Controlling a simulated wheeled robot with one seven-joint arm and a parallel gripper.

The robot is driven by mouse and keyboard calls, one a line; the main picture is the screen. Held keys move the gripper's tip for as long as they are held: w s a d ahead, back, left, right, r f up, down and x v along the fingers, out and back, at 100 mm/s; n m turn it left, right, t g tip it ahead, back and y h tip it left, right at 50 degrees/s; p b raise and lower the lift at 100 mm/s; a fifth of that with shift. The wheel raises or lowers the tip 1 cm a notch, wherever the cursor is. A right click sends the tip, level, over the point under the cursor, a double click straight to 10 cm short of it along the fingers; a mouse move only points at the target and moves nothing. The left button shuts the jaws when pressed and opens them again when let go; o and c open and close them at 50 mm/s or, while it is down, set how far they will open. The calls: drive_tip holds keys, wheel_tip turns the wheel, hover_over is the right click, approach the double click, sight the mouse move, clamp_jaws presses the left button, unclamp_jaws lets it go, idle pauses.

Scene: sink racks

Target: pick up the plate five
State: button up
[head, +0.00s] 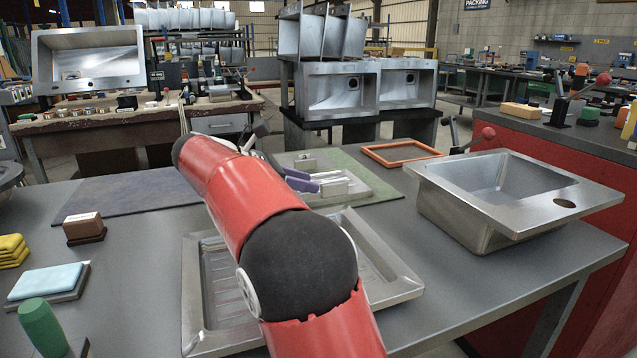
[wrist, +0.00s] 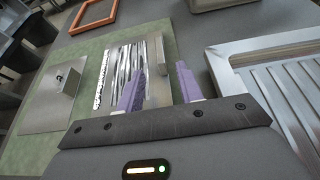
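Several thin shiny metal plates (wrist: 122,78) stand close together in a row on a metal holder in the wrist view. Nothing is visibly held. In the head view my gripper (head: 313,181) is low over the holder, beside its end block (head: 335,187); my arm hides part of this area.
A ribbed metal sink drainer (head: 398,292) lies close by. An orange frame (head: 402,153) lies behind, and a steel sink (head: 470,215) is at the right. The blue-grey mat (head: 130,205) is mostly bare.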

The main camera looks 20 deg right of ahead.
sight(334, 183)
drive_tip(key=x, duration=0.7)
drive_tip(key=shift+s+d+r, duration=0.15)
drive_tip(key=shift+d+r, duration=0.15)
drive_tip(key=shift+d, duration=0.15)
clamp_jaws()
